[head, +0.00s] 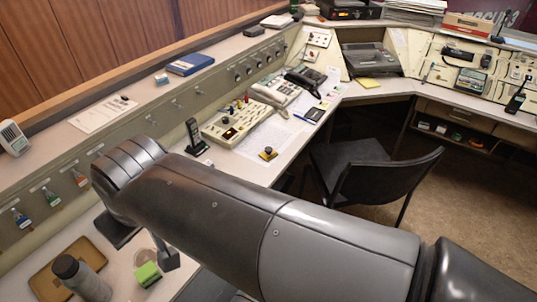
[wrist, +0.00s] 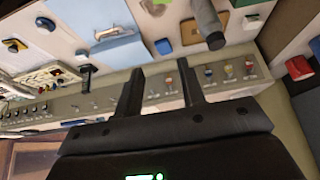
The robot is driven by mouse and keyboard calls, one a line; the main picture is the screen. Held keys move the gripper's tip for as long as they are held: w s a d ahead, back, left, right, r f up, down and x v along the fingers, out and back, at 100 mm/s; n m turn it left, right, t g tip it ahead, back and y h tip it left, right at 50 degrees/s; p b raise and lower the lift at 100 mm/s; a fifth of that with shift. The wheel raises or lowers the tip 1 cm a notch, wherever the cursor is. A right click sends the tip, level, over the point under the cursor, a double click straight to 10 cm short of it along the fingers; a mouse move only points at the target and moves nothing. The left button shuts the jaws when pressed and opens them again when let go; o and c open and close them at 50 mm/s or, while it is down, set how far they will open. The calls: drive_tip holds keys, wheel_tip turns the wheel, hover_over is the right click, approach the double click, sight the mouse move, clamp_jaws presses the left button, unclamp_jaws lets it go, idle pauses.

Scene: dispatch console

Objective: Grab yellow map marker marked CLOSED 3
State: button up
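A small yellow marker with a dark knob (head: 268,153) sits on the desk by the papers, right of the control panel, in the head view. Its lettering is too small to read. In the head view my arm hides part of the desk.
A beige control panel (head: 237,121) and a dark handset (head: 193,136) are on the desk. A black chair (head: 366,168) stands at right.

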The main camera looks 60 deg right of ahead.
drive_tip(key=shift+o, duration=0.5)
drive_tip(key=o, duration=1.3)
